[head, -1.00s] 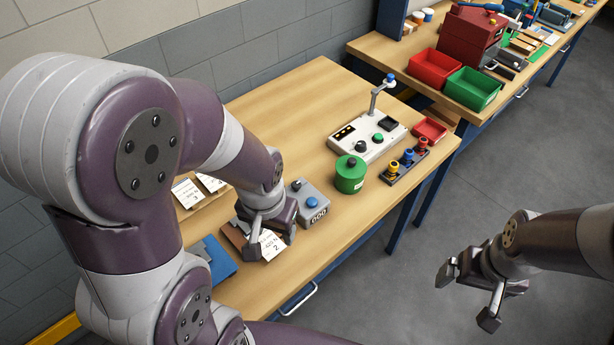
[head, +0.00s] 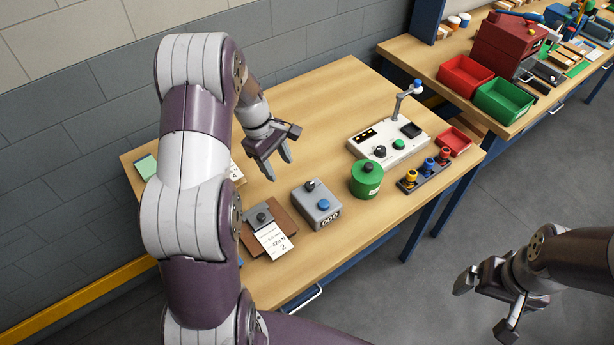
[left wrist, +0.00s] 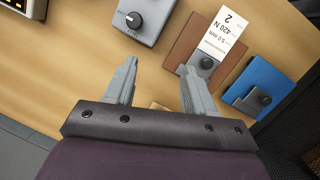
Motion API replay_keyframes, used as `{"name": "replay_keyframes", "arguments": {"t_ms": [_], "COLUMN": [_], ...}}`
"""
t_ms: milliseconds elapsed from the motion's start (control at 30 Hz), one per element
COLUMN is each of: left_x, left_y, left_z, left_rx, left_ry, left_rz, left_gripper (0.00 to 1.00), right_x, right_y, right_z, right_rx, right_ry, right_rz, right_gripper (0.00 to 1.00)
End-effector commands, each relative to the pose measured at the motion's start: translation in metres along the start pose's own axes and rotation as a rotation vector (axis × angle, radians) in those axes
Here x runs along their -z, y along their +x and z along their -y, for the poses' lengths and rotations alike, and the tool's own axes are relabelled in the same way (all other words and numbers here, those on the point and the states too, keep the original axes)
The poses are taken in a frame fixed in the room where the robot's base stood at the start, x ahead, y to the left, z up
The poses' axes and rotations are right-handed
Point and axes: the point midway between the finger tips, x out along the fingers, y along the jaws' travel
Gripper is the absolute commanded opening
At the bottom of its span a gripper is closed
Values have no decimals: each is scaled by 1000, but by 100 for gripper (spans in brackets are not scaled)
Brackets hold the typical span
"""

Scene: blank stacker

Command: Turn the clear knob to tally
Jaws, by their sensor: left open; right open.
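The grey counter box (head: 316,205) stands on the wooden bench, with a black knob (head: 310,186), a blue button (head: 323,204) and a counter reading 000 on its front. In the left wrist view part of the box (left wrist: 148,32) shows at the top, with its black knob (left wrist: 133,20) and a pointer mark; the lettering is too small to read. My left gripper (head: 277,166) is open and empty, above the bench behind and left of the box; its fingers (left wrist: 160,70) point toward the bench, apart from the knob. My right gripper (head: 484,306) is open over the floor.
A brown board (head: 288,220) with a clip and white tag lies left of the box. A blue clipboard (left wrist: 258,86) shows in the wrist view. A green drum (head: 366,182), white console (head: 400,150) and post row (head: 425,172) stand right.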

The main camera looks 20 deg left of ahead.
Motion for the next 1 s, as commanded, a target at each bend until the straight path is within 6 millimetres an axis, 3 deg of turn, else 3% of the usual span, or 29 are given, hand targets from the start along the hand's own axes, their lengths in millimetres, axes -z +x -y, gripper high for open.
{"name": "replay_keyframes", "arguments": {"t_ms": [100, 267, 367, 700, 833, 1000], "left_x": [2, -8, -10, -20, -21, -21], "left_y": [-18, -17, -1, 79, 96, 104], "left_z": [-40, -39, -40, -45, -47, -48], "left_rx": [-66, -37, -35, -36, -39, -40], "left_ry": [-315, -481, -486, -482, -481, -480], "left_rz": [85, 131, 131, 127, 126, 125], "left_gripper": [55, 55, 55, 55, 55, 55], "right_x": [0, 0, 0, 3, 3, 3], "right_y": [0, -1, -3, -25, -28, -29], "right_z": [0, 0, 0, 0, 0, 0], "right_rx": [0, 0, 0, 0, 0, 0], "right_ry": [0, 0, 0, 0, 0, 0], "right_rz": [0, 0, 0, 0, 0, 0], "right_gripper": [100, 100, 100, 100, 100, 100]}}
